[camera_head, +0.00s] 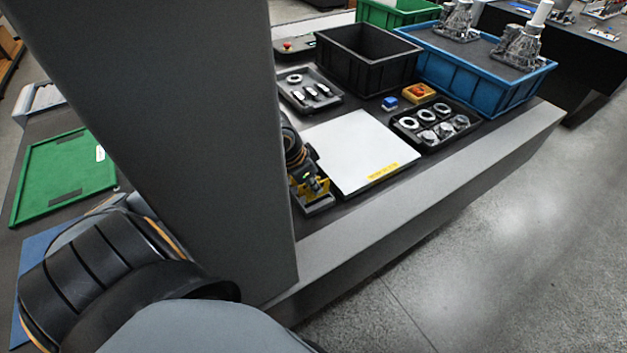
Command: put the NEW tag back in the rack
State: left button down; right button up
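My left gripper (313,186) comes out from behind a large grey upright part and points down at the front edge of the bench. It is small and dark here, and I cannot tell whether its fingers are open or shut. Yellow pieces, perhaps tags, show right at its fingertips, above a small dark grey holder (320,208) that may be the rack. I cannot make out which piece is the NEW tag, or whether it is held. My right gripper is not in view.
A white plate (360,145) with a yellow label lies just right of the gripper. A green board (65,165) lies at left.

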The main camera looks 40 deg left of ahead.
aim_at(317, 197)
pick_arm(q)
jog(key=shift+f, duration=0.35)
jog(key=shift+f, duration=0.25)
dwell(0.3)
jog(key=shift+f, duration=0.35)
jog(key=shift+f+b, duration=0.35)
jog(key=shift+f, duration=0.05)
jog(key=shift+f, duration=0.2)
dwell(0.3)
jog(key=c, duration=1.2)
grip_release()
